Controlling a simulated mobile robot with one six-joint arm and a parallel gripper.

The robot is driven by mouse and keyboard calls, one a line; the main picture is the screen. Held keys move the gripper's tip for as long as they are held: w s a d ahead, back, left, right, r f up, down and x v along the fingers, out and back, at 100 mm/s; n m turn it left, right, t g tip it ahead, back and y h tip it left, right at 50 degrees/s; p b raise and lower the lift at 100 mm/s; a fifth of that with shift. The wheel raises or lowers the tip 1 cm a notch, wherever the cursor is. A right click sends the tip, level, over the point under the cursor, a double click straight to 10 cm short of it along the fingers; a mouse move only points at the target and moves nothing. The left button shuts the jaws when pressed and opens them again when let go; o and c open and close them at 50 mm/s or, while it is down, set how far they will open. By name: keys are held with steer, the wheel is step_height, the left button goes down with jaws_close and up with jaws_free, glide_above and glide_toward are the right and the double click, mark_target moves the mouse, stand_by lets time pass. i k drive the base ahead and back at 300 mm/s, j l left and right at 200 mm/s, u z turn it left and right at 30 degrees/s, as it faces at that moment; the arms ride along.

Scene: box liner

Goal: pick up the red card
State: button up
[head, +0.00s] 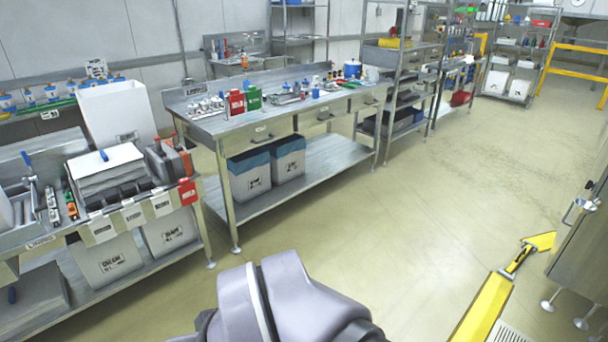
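A red card with white lettering (236,102) stands upright near the front left of the middle steel bench (240,125), beside a green card (253,98). A second red card or tag (187,192) hangs at the right front corner of the left bench. I cannot tell which of the two the task means. Part of my own grey arm shows at the bottom centre. My gripper is not in view.
The left bench (205,222) holds a stack of white sheets (105,168), a tall white box (118,110) and small tools. White bins (248,178) stand on the lower shelf of the middle bench. The floor (400,210) is open.

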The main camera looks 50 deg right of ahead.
mark_target(187, 191)
steer(key=z, duration=0.6)
steer(key=u, duration=3)
steer(key=z, duration=3)
steer(key=i+l, duration=0.15)
steer(key=i, duration=0.4)
steer(key=i+l, duration=0.2)
steer(key=i, duration=0.4)
steer(key=i+l, duration=0.15)
steer(key=i, duration=0.4)
steer(key=i+l, duration=0.15)
steer(key=i, duration=0.45)
steer(key=i+l, duration=0.15)
steer(key=i, duration=0.4)
steer(key=i+l, duration=0.2)
steer(key=i, duration=0.4)
